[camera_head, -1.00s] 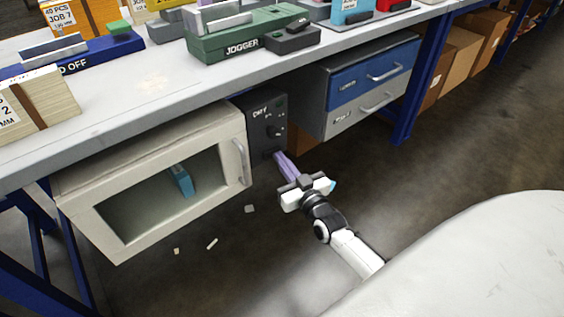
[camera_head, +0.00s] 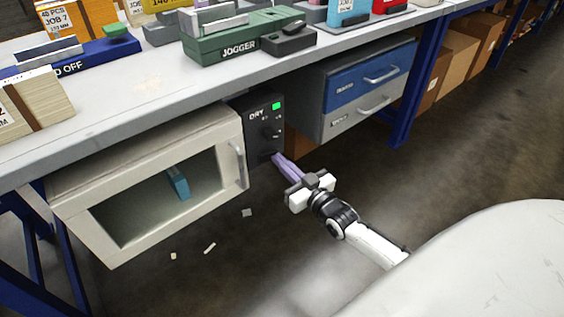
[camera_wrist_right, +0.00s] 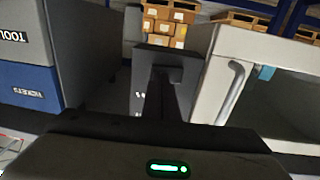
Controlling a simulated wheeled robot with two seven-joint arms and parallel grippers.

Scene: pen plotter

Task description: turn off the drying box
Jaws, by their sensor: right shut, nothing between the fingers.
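The drying box is a beige cabinet (camera_head: 150,138) with a window door under the bench. Its dark control panel (camera_head: 252,132) stands to the right of the door, marked DRY. A green lamp (camera_head: 276,106) is lit at the panel's top right, and a dark knob (camera_head: 268,133) sits below it. My right gripper (camera_head: 276,158) is shut and empty, its lilac fingers pointing at the panel's lower part. I cannot tell whether the tips touch it; they hide what is behind them. The wrist view shows the beige box (camera_wrist_right: 212,75) at right. My left gripper is out of view.
A blue and grey drawer unit (camera_head: 362,92) hangs right of the panel. The bench top (camera_head: 140,92) overhangs the box, and a blue bench leg (camera_head: 408,115) stands farther right. A light blue object (camera_head: 178,184) shows through the window. Small scraps lie on the otherwise open floor.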

